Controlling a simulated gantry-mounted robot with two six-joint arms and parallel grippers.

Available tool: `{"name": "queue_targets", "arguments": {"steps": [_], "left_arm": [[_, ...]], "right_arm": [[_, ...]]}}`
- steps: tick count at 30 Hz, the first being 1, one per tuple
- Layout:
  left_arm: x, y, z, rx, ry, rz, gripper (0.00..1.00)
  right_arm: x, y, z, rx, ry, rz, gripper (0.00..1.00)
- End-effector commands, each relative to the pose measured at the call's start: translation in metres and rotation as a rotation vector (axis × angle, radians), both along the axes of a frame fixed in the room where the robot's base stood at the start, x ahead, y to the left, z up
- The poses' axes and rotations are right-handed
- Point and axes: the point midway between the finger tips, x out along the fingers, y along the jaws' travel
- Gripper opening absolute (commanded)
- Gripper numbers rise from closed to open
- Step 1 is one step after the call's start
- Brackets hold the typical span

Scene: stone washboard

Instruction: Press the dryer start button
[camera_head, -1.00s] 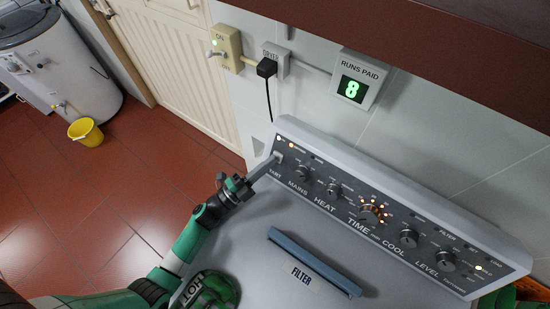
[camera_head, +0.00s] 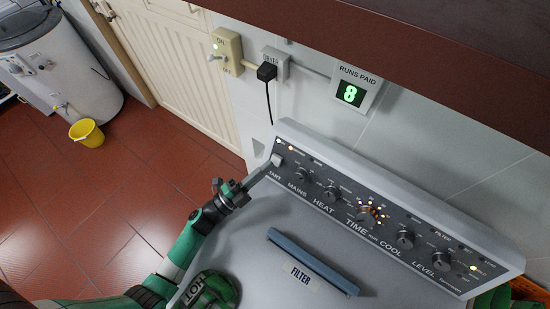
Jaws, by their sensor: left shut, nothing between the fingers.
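The dryer's sloping control panel (camera_head: 318,181) runs along its back edge with several knobs and small lights. The start button (camera_head: 276,160) is a pale square at the panel's left end, above the worn START lettering. My left gripper (camera_head: 265,168) reaches in from the left with its fingers shut and empty, pointing up to the right. Its tips are close to the start button; I cannot tell whether they touch it. My right gripper is not in view; only a bit of green arm shows at the lower right.
A counter edge (camera_head: 400,70) overhangs the top right. A "RUNS PAID" display (camera_head: 356,90) reads 8. A wall switch (camera_head: 227,50) has its green light lit. A yellow bucket (camera_head: 86,133) sits on the floor.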

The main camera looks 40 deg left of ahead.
Motion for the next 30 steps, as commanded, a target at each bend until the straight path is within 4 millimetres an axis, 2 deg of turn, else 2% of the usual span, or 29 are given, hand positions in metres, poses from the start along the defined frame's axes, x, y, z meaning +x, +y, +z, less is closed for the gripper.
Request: {"name": "queue_targets", "arguments": {"steps": [11,24,30], "left_arm": [[-0.003,0.0,0.003,0.0,-0.001,0.0,0.0],[-0.04,-0.006,0.022,-0.001,0.0,0.002,0.0],[-0.046,-0.007,0.022,0.0,-0.001,-0.001,0.0]], "right_arm": [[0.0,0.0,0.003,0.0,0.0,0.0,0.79],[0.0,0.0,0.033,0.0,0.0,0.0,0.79],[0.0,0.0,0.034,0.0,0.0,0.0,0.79]]}}
